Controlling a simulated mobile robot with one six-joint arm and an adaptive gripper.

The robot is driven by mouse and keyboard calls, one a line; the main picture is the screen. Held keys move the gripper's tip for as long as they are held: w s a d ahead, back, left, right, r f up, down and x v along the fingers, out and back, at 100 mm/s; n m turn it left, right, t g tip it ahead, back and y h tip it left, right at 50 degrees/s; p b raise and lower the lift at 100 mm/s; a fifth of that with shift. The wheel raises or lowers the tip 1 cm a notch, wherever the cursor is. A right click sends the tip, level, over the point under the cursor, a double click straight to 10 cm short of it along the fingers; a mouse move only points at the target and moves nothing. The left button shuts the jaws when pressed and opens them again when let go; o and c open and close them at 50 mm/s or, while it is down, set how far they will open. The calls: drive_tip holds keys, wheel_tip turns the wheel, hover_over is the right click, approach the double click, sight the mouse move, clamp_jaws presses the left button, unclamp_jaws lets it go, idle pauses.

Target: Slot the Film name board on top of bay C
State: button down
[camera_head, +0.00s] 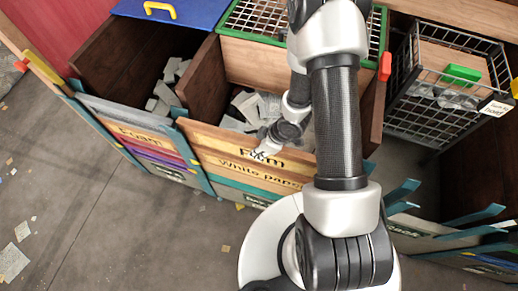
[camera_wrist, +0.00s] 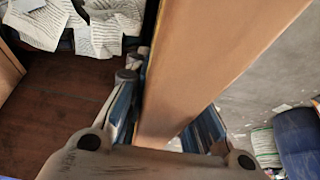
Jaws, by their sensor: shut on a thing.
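The Film name board (camera_head: 215,139) is a long pale wooden board with dark lettering, lying along the front of the middle bay, directly above the White paper board (camera_head: 226,162). In the wrist view it is a tan plank (camera_wrist: 205,55) running up and right from between the fingers. My gripper (camera_head: 264,152) is shut on the board near its lettering and partly covers it. The wrist view shows my gripper (camera_wrist: 165,135) with fingers on both sides of the plank. I cannot tell whether the board is fully seated. No letter C is readable.
The left bay's Foam board (camera_head: 140,134) tops several coloured boards. Grey-white scraps (camera_head: 240,105) lie in the middle bay. A wire basket (camera_head: 425,118) with a green block (camera_head: 462,73) stands in the right bay. The floor (camera_head: 85,185) in front is mostly clear, with scattered paper.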

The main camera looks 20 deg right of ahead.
wheel_tip(320, 180, up, 16)
drive_tip(key=p, duration=1.5)
drive_tip(key=shift+r, duration=0.15)
